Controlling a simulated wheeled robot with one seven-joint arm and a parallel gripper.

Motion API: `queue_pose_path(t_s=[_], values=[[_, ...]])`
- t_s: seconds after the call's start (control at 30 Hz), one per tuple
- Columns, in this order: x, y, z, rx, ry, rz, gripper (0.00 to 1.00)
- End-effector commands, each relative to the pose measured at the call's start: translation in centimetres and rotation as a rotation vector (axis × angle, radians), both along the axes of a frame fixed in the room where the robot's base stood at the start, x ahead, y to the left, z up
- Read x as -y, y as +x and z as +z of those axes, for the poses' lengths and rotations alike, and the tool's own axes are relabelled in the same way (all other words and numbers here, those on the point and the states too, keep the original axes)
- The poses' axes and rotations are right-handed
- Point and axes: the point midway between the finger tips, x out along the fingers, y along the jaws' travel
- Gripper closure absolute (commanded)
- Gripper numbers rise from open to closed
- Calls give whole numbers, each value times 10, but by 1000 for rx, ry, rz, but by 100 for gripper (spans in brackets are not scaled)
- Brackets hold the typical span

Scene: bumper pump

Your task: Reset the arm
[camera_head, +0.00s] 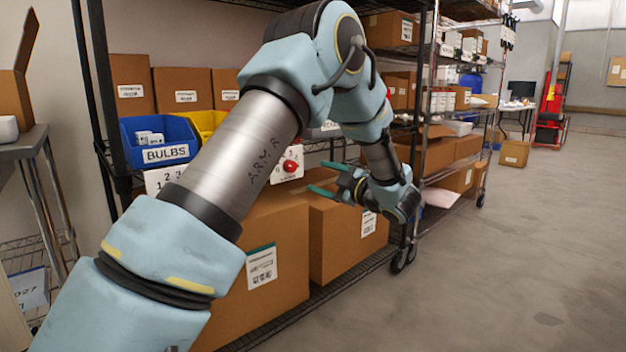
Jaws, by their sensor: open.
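My arm reaches from the lower left up to a bend at the top middle, then down to my gripper (326,178). The gripper has two teal fingers, spread apart and pointing left. It is open, and I see nothing between the fingers. It is in front of the shelf rack, above a large cardboard box (345,240) on the bottom shelf. I cannot tell its exact distance from the rack.
A wire shelf rack (335,290) holds cardboard boxes, a blue bin (158,140) labelled BULBS and a yellow bin (205,122). A red button (290,166) on a white plate shows behind my arm. Grey floor (500,270) is clear at right.

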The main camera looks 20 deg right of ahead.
Motion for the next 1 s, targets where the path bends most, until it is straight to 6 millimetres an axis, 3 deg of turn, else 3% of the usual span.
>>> queue_pose_path(t_s=[0.17, 0.27, 0.43, 0.57, 0.67, 0.77, 0.9, 1.0], values=[[-3, 6, 2, -8, 1, -19, 25], [-13, 24, 6, -44, 9, -88, 25], [-42, 59, 7, -196, 71, -327, 25], [-75, 60, -6, -369, 154, -518, 25], [-107, 41, -23, -529, 230, -650, 25], [-146, 5, -46, -710, 305, -766, 25], [-207, -63, -76, -980, 396, -895, 25], [-242, -108, -90, -1138, 435, -954, 25]])
